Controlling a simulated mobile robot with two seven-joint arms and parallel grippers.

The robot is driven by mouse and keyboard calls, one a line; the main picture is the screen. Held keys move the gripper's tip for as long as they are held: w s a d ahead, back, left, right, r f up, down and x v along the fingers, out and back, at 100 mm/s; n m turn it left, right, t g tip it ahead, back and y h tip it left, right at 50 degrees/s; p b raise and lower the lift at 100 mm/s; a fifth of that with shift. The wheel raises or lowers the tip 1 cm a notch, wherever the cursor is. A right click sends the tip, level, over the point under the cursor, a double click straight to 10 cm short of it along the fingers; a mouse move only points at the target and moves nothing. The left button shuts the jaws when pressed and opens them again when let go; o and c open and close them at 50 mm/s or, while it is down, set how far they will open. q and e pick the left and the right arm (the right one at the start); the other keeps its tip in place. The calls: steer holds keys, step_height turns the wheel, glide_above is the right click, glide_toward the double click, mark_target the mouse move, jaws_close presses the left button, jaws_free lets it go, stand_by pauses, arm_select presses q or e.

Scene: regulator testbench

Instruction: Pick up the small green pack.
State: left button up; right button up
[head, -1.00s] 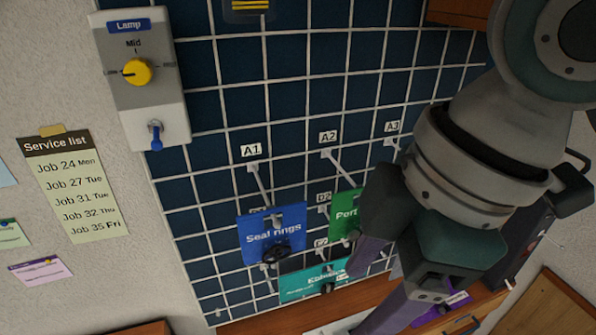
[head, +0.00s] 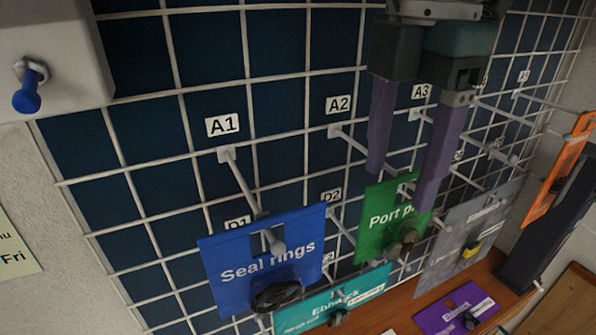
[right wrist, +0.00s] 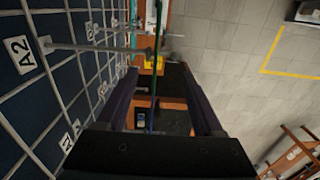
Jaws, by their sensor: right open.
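The small green pack (head: 378,238), marked "Port p…", hangs from a peg near A2 on the wire grid in the head view. Its upper right part is partly covered by a finger. My right gripper (head: 402,185) is open, its two purple fingers pointing down at the pack's top. One finger is beside the pack's upper left in the picture, the other in front of its right edge. In the right wrist view the pack (right wrist: 156,50) is a thin green edge between the open fingers (right wrist: 160,100). I cannot tell whether they touch it. My left gripper is not in view.
A blue "Seal rings" pack (head: 225,285) hangs left, a teal pack (head: 300,318) below, a grey pack (head: 470,225) right, an orange pack (head: 560,170) far right. A purple pack (head: 440,318) lies low on a wooden surface. Several pegs stick out of the grid (head: 275,80).

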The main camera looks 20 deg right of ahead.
mark_target(392, 231)
steer(key=f+p, duration=0.1)
steer(key=f, duration=0.1)
steer(key=f+p, duration=0.1)
steer(key=f, duration=0.2)
steer(key=shift+s, duration=0.2)
steer(key=f, duration=0.1)
steer(key=f+p, duration=0.1)
steer(key=f, duration=0.1)
steer(key=shift+d+f+p, duration=0.25)
steer(key=shift+f+p, duration=0.1)
steer(key=shift+f, duration=0.45)
steer(key=shift+c, duration=0.3)
jaws_close()
